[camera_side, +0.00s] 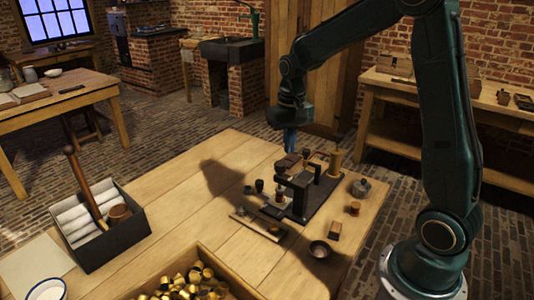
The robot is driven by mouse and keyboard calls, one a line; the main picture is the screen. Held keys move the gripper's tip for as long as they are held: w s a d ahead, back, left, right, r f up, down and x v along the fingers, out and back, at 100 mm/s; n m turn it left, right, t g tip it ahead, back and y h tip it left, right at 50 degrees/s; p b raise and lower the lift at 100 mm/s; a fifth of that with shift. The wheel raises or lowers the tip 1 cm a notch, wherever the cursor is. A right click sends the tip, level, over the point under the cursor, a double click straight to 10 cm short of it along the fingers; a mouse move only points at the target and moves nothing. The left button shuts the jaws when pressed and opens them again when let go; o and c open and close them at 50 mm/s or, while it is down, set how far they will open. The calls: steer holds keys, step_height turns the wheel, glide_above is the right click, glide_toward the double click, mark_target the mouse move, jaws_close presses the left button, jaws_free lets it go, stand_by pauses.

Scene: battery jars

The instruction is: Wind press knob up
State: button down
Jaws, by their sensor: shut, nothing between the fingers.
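The press (300,190) is a small dark frame on a dark base plate, standing on the wooden table right of centre. Brown parts show at its top; which one is the knob is too small to tell. My gripper (290,140) points down just above the top of the press, its bluish fingers shut. Nothing shows between them. Whether the fingertips touch the brown top parts I cannot tell.
A brass cylinder (335,163) stands at the press's back right. A dark box (128,236) stands at left. The table's middle (190,200) is clear.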

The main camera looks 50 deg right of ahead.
mark_target(280, 169)
steer(key=shift+w+a+r, duration=0.3)
steer(key=shift+w+a, duration=0.05)
steer(key=shift+a, duration=0.2)
step_height(280, 169, down, 7)
stand_by(0.6)
steer(key=shift+w+d, duration=0.15)
stand_by(0.8)
steer(key=shift+d, duration=0.3)
stand_by(0.4)
steer(key=shift+a+r, duration=0.1)
steer(key=shift+s+a, duration=0.15)
steer(key=shift+s, duration=0.25)
